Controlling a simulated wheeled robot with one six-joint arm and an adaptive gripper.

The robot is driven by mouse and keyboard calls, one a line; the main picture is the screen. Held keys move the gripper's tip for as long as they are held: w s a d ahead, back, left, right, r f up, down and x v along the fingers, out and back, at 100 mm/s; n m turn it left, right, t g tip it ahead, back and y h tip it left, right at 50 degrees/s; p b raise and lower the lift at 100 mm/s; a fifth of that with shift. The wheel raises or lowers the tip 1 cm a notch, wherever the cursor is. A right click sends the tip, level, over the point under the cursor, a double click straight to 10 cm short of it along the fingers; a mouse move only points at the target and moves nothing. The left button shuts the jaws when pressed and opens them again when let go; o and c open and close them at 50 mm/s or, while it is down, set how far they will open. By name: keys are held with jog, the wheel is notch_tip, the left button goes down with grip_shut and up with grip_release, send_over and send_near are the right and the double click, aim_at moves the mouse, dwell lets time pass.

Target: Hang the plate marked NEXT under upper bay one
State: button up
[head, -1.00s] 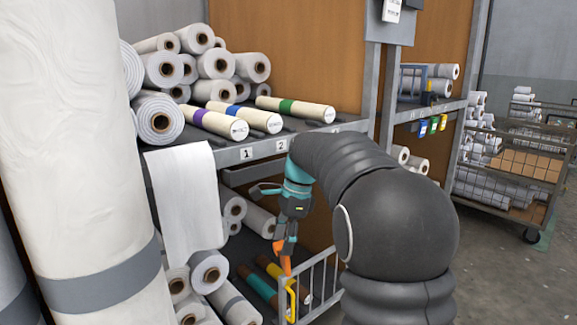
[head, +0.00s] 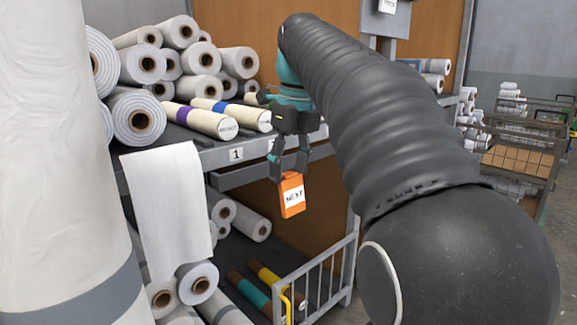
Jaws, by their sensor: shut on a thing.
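The orange plate marked NEXT (head: 292,196) hangs upright from my gripper (head: 288,168), which is shut on its top end. Plate and gripper are in front of the upper shelf's front edge, to the right of the white number 1 label (head: 236,154). Upper bay one is at that label. A roll with a purple band (head: 208,121) lies on the shelf behind it. Whether the plate touches the shelf edge cannot be told. My arm hides the shelf edge farther right, and the number 2 label is not visible.
A white sheet (head: 166,215) hangs over the shelf edge left of the label. A large upright roll (head: 55,150) stands at the near left. Lower rolls lie under the shelf.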

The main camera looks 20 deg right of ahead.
jog(key=shift+w+a+p, duration=0.7)
jog(key=shift+w+a, duration=0.2)
jog(key=shift+w, duration=1.2)
jog(key=shift+w+a+p, duration=0.7)
jog(key=shift+w+a, duration=0.15)
jog(key=shift+w, duration=1.3)
jog(key=shift+w+a+p, duration=0.7)
jog(key=shift+w+a, duration=0.2)
jog(key=shift+w, duration=1.2)
jog(key=shift+f+b, duration=0.4)
jog(key=shift+f, duration=0.7)
jog(key=c, duration=0.4)
jog(key=o, duration=1.6)
jog(key=shift+w, duration=0.1)
jog(key=shift+r, duration=0.1)
